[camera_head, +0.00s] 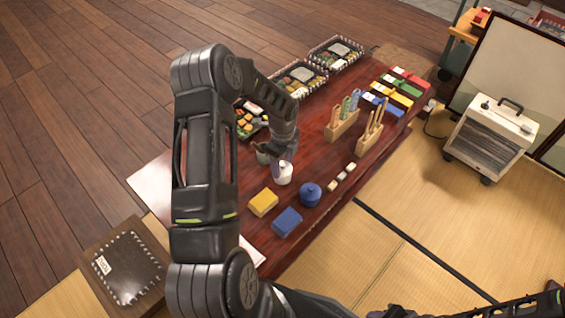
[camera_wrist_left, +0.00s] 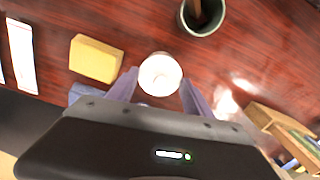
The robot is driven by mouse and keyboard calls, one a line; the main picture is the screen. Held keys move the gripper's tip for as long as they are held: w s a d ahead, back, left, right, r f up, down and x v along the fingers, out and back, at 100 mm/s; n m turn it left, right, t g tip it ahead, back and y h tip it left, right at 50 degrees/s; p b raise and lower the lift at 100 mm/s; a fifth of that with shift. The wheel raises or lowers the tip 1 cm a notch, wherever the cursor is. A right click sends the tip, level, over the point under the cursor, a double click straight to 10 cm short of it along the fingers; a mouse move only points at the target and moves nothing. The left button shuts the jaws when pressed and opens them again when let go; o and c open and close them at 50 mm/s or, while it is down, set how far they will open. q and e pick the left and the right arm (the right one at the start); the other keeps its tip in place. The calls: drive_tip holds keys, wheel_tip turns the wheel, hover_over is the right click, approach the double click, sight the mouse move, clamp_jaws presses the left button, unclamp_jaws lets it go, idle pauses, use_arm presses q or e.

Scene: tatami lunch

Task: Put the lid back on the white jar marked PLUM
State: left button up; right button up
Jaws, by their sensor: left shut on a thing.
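The white jar (camera_head: 284,175) stands upright on the dark red low table, and its PLUM marking is too small to read here. My left gripper (camera_head: 280,160) comes down over the jar's top, shut on the white lid. In the left wrist view the round white lid (camera_wrist_left: 160,74) shows between the two purple fingertips, seen from above. The lid is at or just above the jar's mouth; I cannot tell whether it rests there. The jar's body is mostly hidden under the lid in the wrist view. My right gripper is not in view.
A green cup (camera_wrist_left: 201,17) stands close behind the jar. A yellow block (camera_head: 263,202), a blue block (camera_head: 287,221) and a blue lidded jar (camera_head: 310,194) are in front. Small white pieces (camera_head: 341,178) lie to the right. Wooden holders (camera_head: 342,124) and bento boxes (camera_head: 300,80) stand farther back.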

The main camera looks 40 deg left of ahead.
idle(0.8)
use_arm(q)
drive_tip(key=o, duration=1.8)
drive_tip(key=shift+c, duration=0.2)
drive_tip(key=shift+r+p, duration=2.7)
drive_tip(key=shift+r, duration=0.8)
drive_tip(key=shift+c, duration=0.4)
clamp_jaws()
drive_tip(key=shift+f, duration=0.25)
